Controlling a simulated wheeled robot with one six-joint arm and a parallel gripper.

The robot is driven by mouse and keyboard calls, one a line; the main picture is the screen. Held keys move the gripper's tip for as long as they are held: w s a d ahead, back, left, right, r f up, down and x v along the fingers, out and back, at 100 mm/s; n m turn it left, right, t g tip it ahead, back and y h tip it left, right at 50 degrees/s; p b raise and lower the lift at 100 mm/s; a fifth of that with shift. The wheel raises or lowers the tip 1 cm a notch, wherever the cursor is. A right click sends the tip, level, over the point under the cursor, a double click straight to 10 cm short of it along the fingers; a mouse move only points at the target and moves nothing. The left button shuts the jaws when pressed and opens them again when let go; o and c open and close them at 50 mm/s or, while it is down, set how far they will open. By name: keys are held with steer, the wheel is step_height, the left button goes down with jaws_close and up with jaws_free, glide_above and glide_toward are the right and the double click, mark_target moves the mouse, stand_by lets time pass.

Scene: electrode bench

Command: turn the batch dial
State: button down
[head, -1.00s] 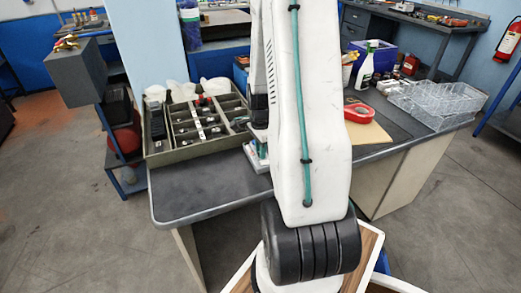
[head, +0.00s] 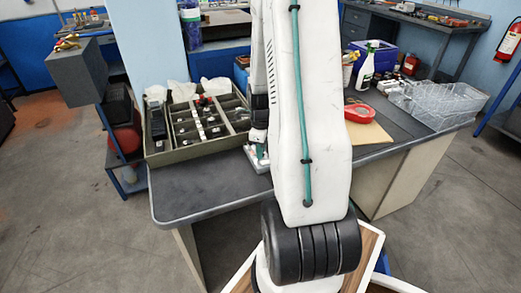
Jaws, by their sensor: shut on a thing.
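My gripper (head: 259,149) is mostly hidden behind my own white arm. Its visible end is low at a small pale device (head: 258,164) on the near edge of the dark bench. The gripper is shut on what appears to be the batch dial on this device. The dial itself and the fingertips are too small and covered to make out. How far the dial is turned cannot be seen.
An olive divided tray (head: 203,147) with small parts stands left of the device. Right of my arm are red tape (head: 359,113) on a tan sheet, a spray bottle (head: 366,68) and clear bins (head: 438,100). The bench's front left is bare.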

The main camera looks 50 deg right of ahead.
steer(key=shift+w, duration=0.1)
stand_by(0.3)
steer(key=c, duration=1.3)
jaws_free()
steer(key=shift+d, duration=0.1)
